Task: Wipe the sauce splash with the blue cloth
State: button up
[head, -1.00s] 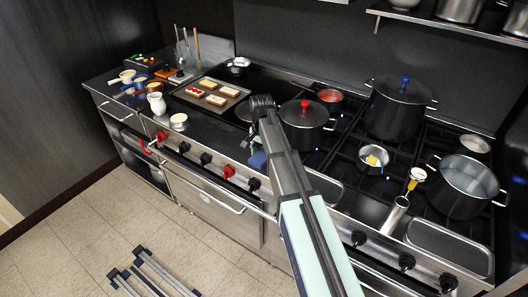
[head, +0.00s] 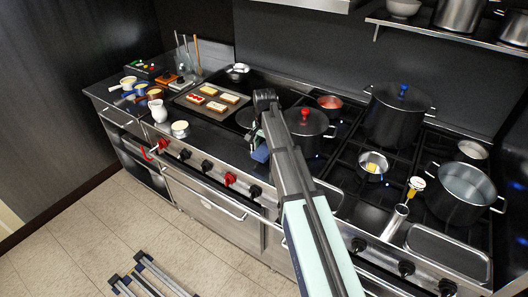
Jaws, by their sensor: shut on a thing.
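My gripper (head: 258,141) is small in the head view and partly hidden behind my arm. It is shut on the blue cloth (head: 260,154), which shows as a small dark blue patch just below the fingers. The cloth is over the front part of the stove, left of the black pot with the red knob. I cannot tell whether it touches the surface. I cannot make out the sauce splash; my arm covers part of the cooktop.
The black pot with a red knob (head: 305,128) stands close right of my gripper. A tray of toasts (head: 187,99) lies to the left, with a white jug (head: 158,111) and a small pot (head: 180,129) nearby. A large black pot (head: 396,112) and a grey pot (head: 463,190) stand right.

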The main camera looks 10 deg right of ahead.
jog(key=shift+r+p, duration=1.1)
jog(key=shift+r, duration=1.15)
